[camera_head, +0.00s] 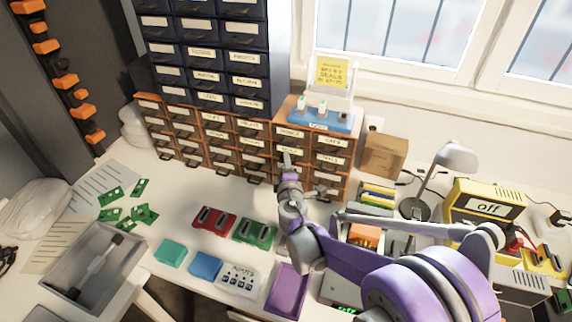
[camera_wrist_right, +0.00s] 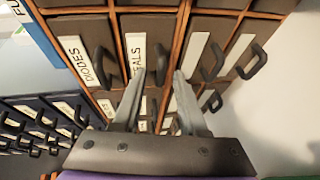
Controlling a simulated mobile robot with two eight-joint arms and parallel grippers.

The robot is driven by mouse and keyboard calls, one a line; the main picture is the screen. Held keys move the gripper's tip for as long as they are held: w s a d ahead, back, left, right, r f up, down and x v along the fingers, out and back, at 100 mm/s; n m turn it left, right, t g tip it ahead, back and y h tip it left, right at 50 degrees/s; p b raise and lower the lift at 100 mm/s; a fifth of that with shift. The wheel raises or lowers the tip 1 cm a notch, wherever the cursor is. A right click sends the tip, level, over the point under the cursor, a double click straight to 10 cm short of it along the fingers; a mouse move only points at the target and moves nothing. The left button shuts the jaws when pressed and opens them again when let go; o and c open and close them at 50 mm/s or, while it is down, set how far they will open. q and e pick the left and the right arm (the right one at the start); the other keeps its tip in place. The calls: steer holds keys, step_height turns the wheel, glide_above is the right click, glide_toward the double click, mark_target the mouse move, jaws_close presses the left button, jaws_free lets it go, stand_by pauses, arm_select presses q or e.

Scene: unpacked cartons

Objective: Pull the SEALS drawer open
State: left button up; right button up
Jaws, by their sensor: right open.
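The wooden drawer cabinet (camera_head: 240,128) stands at the back of the bench, with brown drawers, white labels and dark handles. In the right wrist view a drawer with a partly hidden label ending in "ALS" (camera_wrist_right: 134,55) sits next to the DIODES drawer (camera_wrist_right: 85,62). I take it for the SEALS drawer; it looks closed. My right gripper (camera_wrist_right: 159,76) is open at the drawer fronts, with that drawer's dark handle (camera_wrist_right: 153,103) appearing between its fingers. I cannot tell whether they touch it. The right gripper also shows in the head view (camera_head: 286,160). My left gripper is not in view.
Dark blue drawers (camera_head: 215,50) are stacked above on the left. A blue rack (camera_head: 320,121) stands on the cabinet top. A cardboard box (camera_head: 383,154) and a lamp (camera_head: 455,158) stand to the right.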

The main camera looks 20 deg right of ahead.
steer(key=shift+c, duration=0.4)
jaws_close()
steer(key=shift+s, duration=0.1)
stand_by(1.0)
